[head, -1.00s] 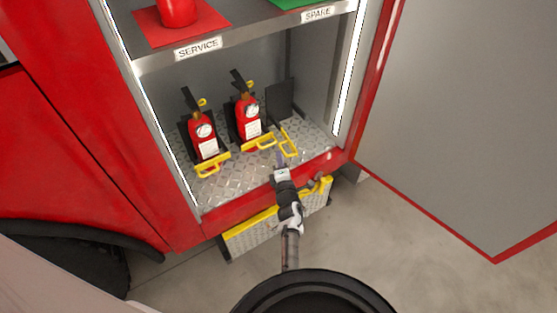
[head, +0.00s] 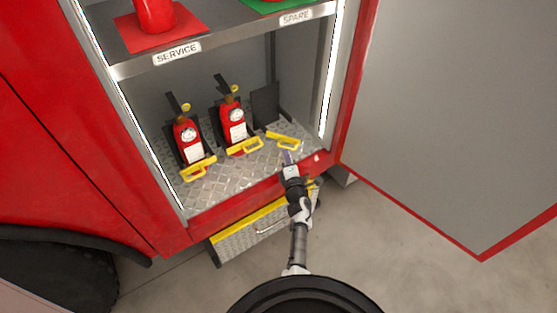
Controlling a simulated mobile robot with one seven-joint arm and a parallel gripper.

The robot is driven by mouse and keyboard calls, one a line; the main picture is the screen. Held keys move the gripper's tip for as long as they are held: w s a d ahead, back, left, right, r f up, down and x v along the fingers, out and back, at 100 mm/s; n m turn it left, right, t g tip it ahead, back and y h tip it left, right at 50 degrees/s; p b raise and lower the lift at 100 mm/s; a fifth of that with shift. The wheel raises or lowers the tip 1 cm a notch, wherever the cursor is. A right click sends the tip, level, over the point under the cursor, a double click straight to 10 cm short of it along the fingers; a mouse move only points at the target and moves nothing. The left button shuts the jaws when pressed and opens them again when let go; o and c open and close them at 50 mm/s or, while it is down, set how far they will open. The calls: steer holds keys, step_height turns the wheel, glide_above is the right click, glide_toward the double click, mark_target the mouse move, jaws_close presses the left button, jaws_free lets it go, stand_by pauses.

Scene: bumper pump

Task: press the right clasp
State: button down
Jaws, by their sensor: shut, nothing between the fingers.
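The right clasp (head: 283,141) is a yellow bar-shaped loop at the right of the compartment floor, in front of an empty black bracket (head: 265,106). My gripper (head: 289,158) is shut and empty. Its tips are just in front of and below the right clasp in the picture; I cannot tell whether they touch it. The middle clasp (head: 244,147) and the left clasp (head: 198,169) are also yellow, each in front of a red extinguisher.
The left extinguisher (head: 187,140) and middle extinguisher (head: 234,123) stand upright in black brackets. A shelf (head: 215,40) with SERVICE and SPARE labels is above. A yellow-edged step (head: 240,240) sits below the red sill. A large grey door (head: 450,120) stands open at right.

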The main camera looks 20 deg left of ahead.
steer(key=w+d+n+g+y, duration=0.1)
steer(key=w+d+n+g+y+b, duration=0.1)
steer(key=w+y, duration=0.1)
steer(key=w+d+n+y+b, duration=0.1)
steer(key=w, duration=0.1)
steer(key=shift+w+f+g, duration=0.15)
steer(key=shift+g, duration=0.25)
steer(key=shift+w+d+b, duration=0.15)
steer(key=shift+w+b, duration=0.7)
steer(key=shift+w, duration=0.05)
steer(key=shift+w+b, duration=0.5)
steer(key=shift+w, duration=0.2)
steer(key=shift+s+d, duration=0.1)
steer(key=v, duration=1.3)
steer(key=shift+s+d+p, duration=0.2)
steer(key=shift+d+p, duration=0.05)
steer(key=shift+p, duration=0.15)
